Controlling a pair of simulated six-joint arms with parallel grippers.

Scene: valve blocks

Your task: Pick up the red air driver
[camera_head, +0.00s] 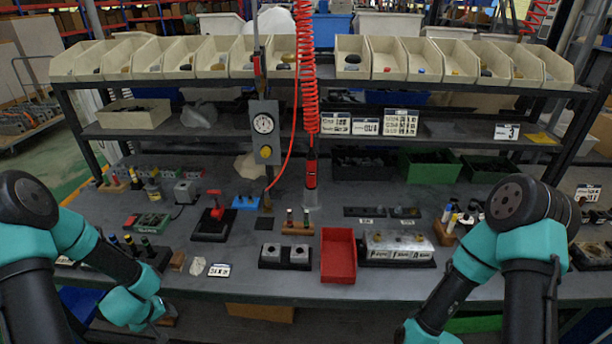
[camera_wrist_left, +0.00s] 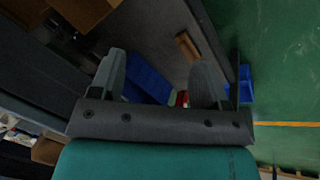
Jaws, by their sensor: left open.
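The red air driver (camera_head: 310,172) hangs upright from a red coiled hose (camera_head: 305,70) over the middle of the workbench. Its lower end is close above the bench top; I cannot tell whether it touches. My left gripper (camera_head: 157,322) is low at the bench's front edge, far to the left of the driver, and mostly hidden by its own arm. In the left wrist view the same gripper (camera_wrist_left: 158,88) has its two fingers wide apart with nothing held between them. My right gripper is out of view below the bottom edge.
A red tray (camera_head: 338,268), a valve block (camera_head: 398,249) and small fixtures stand along the bench front (camera_head: 480,290). A gauge box (camera_head: 264,131) hangs left of the driver. Shelves with beige bins (camera_head: 352,68) rise behind. Blue containers (camera_wrist_left: 150,82) lie below the left gripper.

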